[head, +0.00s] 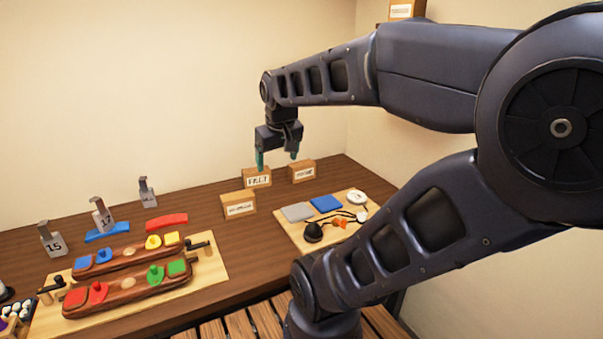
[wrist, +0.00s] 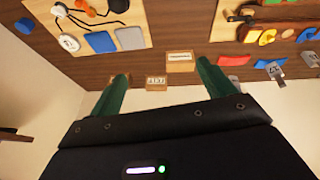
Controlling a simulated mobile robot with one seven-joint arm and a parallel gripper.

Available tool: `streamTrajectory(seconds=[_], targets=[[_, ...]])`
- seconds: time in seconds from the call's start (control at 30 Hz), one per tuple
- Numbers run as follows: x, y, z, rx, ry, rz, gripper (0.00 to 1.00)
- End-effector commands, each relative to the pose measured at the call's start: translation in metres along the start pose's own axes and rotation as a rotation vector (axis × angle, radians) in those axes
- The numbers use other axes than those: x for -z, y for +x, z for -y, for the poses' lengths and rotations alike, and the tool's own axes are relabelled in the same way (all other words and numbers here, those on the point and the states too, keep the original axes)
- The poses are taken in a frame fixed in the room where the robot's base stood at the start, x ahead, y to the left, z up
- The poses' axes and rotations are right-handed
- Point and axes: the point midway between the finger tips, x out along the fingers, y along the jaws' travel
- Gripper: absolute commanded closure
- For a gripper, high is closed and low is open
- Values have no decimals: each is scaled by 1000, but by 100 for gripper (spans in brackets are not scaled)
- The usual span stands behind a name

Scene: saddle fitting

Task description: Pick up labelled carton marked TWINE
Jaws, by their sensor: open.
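Three small labelled cartons stand on the wooden table. One carton (head: 302,172) is at the back right, with a short label too blurred to read surely; it seems to show in the wrist view (wrist: 69,43). A carton that seems to read FELT (head: 257,178) stands left of it, also in the wrist view (wrist: 156,82). A carton with a longer, unreadable label (head: 238,205) stands nearer the front, also in the wrist view (wrist: 180,61). My gripper (head: 277,158) is open and empty, its green fingers (wrist: 163,72) pointing down near the two back cartons.
A board (head: 290,228) with blue and grey squares, a white disc and dark cords lies at the right. A wooden board (head: 215,272) with coloured pieces lies at the left. Numbered grey blocks (head: 102,215) stand behind it. Another box (head: 405,9) sits high at the top edge.

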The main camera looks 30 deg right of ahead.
Motion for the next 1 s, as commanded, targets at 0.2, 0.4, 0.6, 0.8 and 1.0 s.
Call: streamTrajectory(seconds=[0.2,0.4,0.6,0.8,1.0], targets=[[55,12,-24,-68,-178,67,18],[103,29,-48,-113,-344,130,18],[149,55,-74,-138,-513,197,18],[192,88,-102,-146,-679,265,18],[231,129,-132,-138,-843,329,18]])
